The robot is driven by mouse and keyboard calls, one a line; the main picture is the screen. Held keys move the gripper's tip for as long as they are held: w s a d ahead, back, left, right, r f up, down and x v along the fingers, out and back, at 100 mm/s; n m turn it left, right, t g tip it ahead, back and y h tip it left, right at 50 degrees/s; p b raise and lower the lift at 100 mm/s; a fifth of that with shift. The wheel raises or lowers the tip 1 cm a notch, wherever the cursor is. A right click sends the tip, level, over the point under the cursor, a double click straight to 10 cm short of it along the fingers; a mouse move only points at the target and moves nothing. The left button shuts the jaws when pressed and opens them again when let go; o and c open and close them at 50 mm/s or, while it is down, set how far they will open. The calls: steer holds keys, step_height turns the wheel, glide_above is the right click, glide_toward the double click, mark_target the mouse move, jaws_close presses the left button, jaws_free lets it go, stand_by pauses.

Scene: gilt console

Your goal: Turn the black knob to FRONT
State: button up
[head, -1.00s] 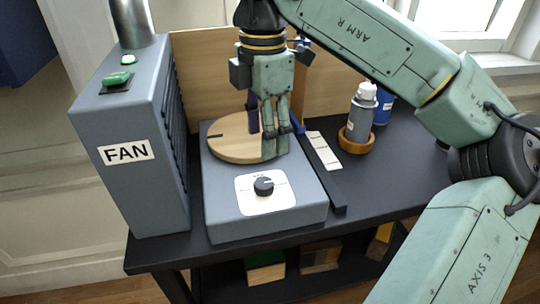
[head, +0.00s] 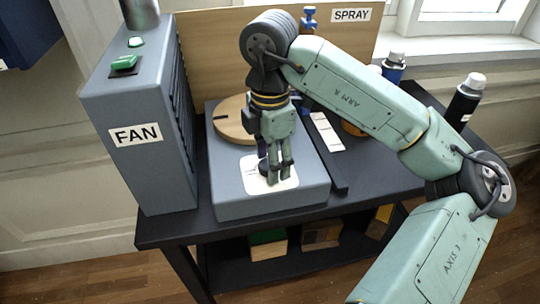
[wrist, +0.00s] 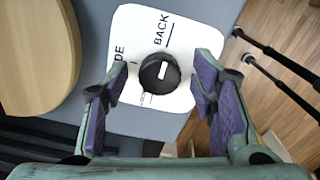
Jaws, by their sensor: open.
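The black knob (wrist: 159,74) sits on a white label plate (wrist: 185,98) in the wrist view. It bears a short white mark, whose pointing end I cannot tell. The plate reads BACK at its top and letters ending in DE at left; FRONT is not readable. My gripper (wrist: 157,88) is open, its purple-padded fingers on either side of the knob with gaps between. In the head view my gripper (head: 278,174) hangs over the plate on the grey box (head: 240,205) and partly hides the knob (head: 263,166).
A round wooden disc (head: 232,122) lies on the box behind my gripper. The grey FAN unit (head: 135,165) stands at left. A black bottle (head: 464,100) and a blue can (head: 393,70) stand at right. The dark tabletop (head: 375,175) right of the box is partly clear.

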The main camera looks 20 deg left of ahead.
steer(key=shift+c, duration=0.2)
steer(key=c, duration=1.1)
